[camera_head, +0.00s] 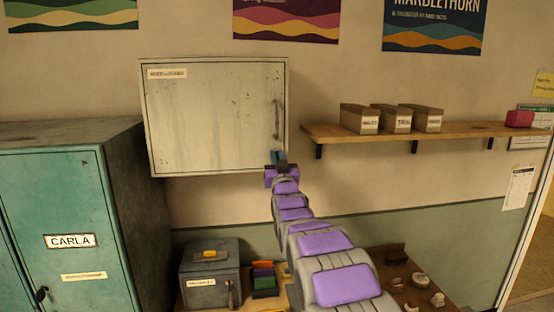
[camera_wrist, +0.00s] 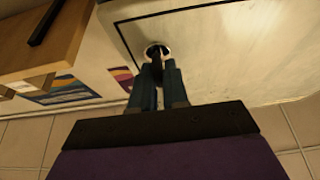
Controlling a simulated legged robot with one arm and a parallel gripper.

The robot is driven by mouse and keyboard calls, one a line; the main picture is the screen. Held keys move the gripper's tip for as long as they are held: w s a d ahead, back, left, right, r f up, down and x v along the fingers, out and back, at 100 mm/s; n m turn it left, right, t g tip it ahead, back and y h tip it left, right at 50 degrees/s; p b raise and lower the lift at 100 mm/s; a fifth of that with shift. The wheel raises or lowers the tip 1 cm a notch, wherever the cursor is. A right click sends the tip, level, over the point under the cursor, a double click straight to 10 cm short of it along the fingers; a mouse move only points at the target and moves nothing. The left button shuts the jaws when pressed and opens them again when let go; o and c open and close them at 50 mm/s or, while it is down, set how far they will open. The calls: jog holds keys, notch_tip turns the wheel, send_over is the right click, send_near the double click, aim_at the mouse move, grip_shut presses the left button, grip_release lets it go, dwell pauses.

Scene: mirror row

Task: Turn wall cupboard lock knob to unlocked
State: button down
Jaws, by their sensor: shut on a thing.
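The white wall cupboard (camera_head: 210,115) hangs closed on the wall, with a vertical handle (camera_head: 276,118) near its right edge. My gripper (camera_head: 278,158) is at the cupboard's lower right corner, below the handle. In the wrist view, the lock knob (camera_wrist: 156,50) is a small dark piece on a pale round plate on the cupboard door (camera_wrist: 220,45). My gripper (camera_wrist: 157,72) is shut on the knob, with a finger on each side. The fingers hide much of the knob, so I cannot tell its turn angle. In the head view my gripper hides the knob.
A wooden shelf (camera_head: 350,131) with several labelled boxes is right of the cupboard. It also shows close by in the wrist view (camera_wrist: 40,62). A teal locker (camera_head: 60,200) stands at left. A grey box (camera_head: 210,278) and small items sit below.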

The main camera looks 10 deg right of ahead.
jog(key=shift+a+m, duration=0.1)
jog(key=shift+m, duration=0.4)
jog(key=m+h, duration=0.2)
jog(key=shift+m+b, duration=0.35)
jog(key=shift+m, duration=0.05)
jog(key=m+h, duration=0.1)
jog(key=m, duration=0.1)
jog(key=m+g+h, duration=0.1)
jog(key=m, duration=0.2)
jog(key=shift+r+h+p, duration=0.1)
jog(key=shift+h+p, duration=0.2)
jog(key=shift+p, duration=0.1)
jog(key=m+g+h+p, duration=0.1)
jog(key=m+p, duration=0.1)
jog(key=m, duration=0.2)
jog(key=m+g+h+p, duration=0.1)
jog(key=m+p, duration=0.1)
jog(key=m, duration=0.2)
jog(key=shift+g, duration=0.3)
jog(key=m+g+p, duration=0.1)
jog(key=m+p, duration=0.1)
jog(key=m, duration=0.1)
jog(key=shift+m, duration=0.3)
jog(key=shift+f+m+g+p, duration=0.3)
jog(key=shift+m+g+p, duration=0.3)
jog(key=shift+m+p, duration=0.4)
jog(key=shift+d+f, duration=0.1)
jog(key=shift+d, duration=0.1)
jog(key=c, duration=1.2)
grip_release()
